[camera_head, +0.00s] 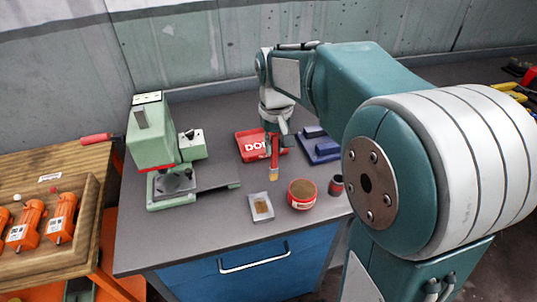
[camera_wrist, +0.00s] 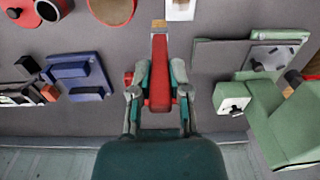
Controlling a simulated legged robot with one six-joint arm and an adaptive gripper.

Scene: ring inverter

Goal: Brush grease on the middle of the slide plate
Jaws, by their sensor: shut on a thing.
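My gripper (camera_wrist: 160,75) is shut on the red handle of a brush (camera_wrist: 160,92). In the head view the brush (camera_head: 275,152) hangs down from my gripper, tan bristles lowest, behind the pale plate. A small pale rectangular plate (camera_head: 261,214), which I take for the slide plate, lies flat near the table's front edge, with a brown patch in its middle. In the wrist view the plate (camera_wrist: 180,14) is cut off at the top, just beyond the bristles. The brush looks apart from it. An open red tin (camera_head: 302,204) with brown contents stands right of the plate.
A green press (camera_head: 150,140) stands on the left of the grey table (camera_head: 190,235). A red tray (camera_head: 248,150) and a blue fixture (camera_head: 320,148) lie behind.

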